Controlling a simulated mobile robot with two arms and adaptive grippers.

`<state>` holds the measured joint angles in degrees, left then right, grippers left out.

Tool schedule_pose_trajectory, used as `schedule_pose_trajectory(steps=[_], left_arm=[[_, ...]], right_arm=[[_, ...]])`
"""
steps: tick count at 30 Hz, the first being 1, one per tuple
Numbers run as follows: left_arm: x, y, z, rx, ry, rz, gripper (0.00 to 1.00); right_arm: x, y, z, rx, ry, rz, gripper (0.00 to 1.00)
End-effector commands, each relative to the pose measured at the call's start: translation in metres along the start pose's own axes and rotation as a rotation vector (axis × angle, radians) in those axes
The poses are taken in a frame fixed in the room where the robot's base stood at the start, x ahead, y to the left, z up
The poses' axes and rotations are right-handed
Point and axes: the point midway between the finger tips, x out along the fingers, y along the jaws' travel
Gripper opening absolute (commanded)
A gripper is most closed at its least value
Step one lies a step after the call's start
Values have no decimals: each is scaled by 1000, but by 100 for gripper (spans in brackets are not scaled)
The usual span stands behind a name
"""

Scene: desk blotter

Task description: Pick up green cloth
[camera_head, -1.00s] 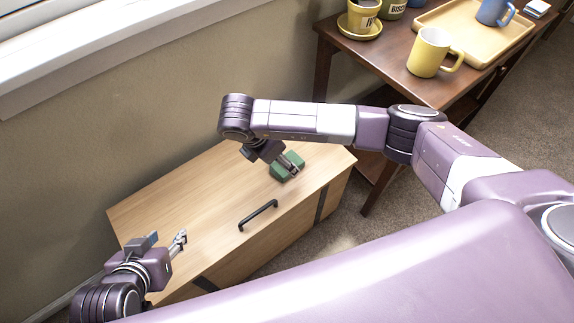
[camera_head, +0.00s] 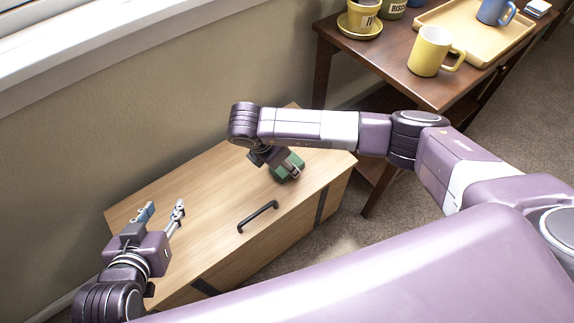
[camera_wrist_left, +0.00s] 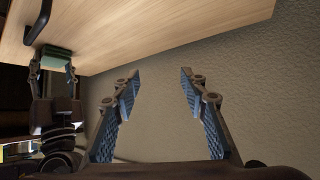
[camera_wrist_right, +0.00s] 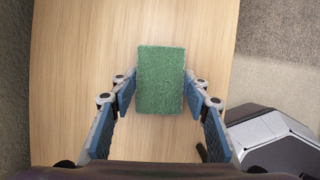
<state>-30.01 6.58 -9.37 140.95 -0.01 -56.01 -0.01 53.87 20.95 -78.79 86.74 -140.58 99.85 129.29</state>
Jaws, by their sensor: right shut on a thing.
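The green cloth (camera_head: 283,171) is a small thick block on the light wooden chest's top, towards its far right end. My right gripper (camera_head: 289,167) reaches down over it and is shut on it. In the right wrist view the cloth (camera_wrist_right: 161,80) sits between the two blue-padded fingers. The cloth (camera_wrist_left: 55,62) also shows in the left wrist view, at the right gripper's tips. Whether it touches the top cannot be told. My left gripper (camera_head: 165,209) is open and empty at the chest's near left end; its fingers (camera_wrist_left: 157,90) are spread apart.
The wooden chest (camera_head: 205,200) has a black bar handle (camera_head: 258,217). A dark wooden table (camera_head: 390,62) at the upper right bears a yellow mug (camera_head: 428,52), a tray (camera_head: 470,22) and other cups. A wall runs behind the chest. The chest's middle is clear.

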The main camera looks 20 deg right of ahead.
Motion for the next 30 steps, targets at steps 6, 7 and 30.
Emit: schedule_pose_trajectory(steps=[6,7,30], left_arm=[[0,0,0,0,-1,0,40],[0,0,0,0,-1,0,40],[-78,-15,139,-17,-638,-34,40]], right_arm=[[0,0,0,0,0,0,26],[-1,0,0,0,0,1,26],[-112,1,46,1,0,5,26]])
